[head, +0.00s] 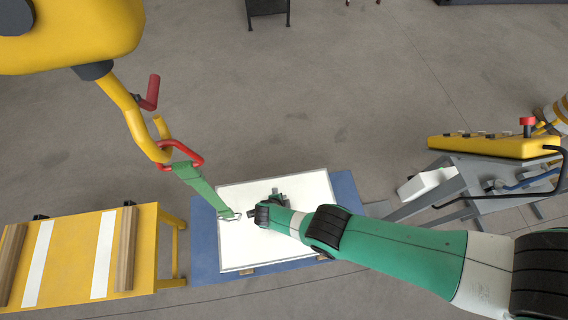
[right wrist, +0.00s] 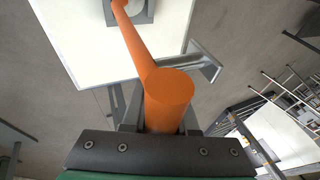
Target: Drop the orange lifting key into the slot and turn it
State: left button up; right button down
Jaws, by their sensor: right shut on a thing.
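My right gripper (right wrist: 162,118) is shut on the orange lifting key (right wrist: 168,92). Its grey fingers sit on both sides of the key's thick round near end. The orange shaft runs away from the gripper to a grey fitting (right wrist: 143,14) on the white panel, at the top of the right wrist view. The shaft's far tip is cut off at the picture edge, so I cannot tell whether it is inside the slot. In the head view my green right arm reaches over the white panel (head: 298,252); the key is hidden there. My left gripper is not in view.
A yellow crane hook (head: 147,143) holds a red link (head: 196,150) and a green sling (head: 198,185) near the panel's left edge. A yellow slatted table (head: 72,252) stands left, a control console (head: 492,147) right. Floor behind the panel is largely clear.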

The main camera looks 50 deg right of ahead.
dwell(0.4)
jog(key=c, duration=0.6)
grip_release()
jog(key=p+v, duration=0.5)
jog(key=v, duration=0.1)
jog(key=shift+r+p, duration=0.35)
jog(key=shift+p, duration=0.05)
jog(key=shift+a+r+p, duration=0.35)
jog(key=shift+r+p, duration=0.05)
jog(key=shift+r, duration=0.05)
jog(key=shift+f, duration=0.1)
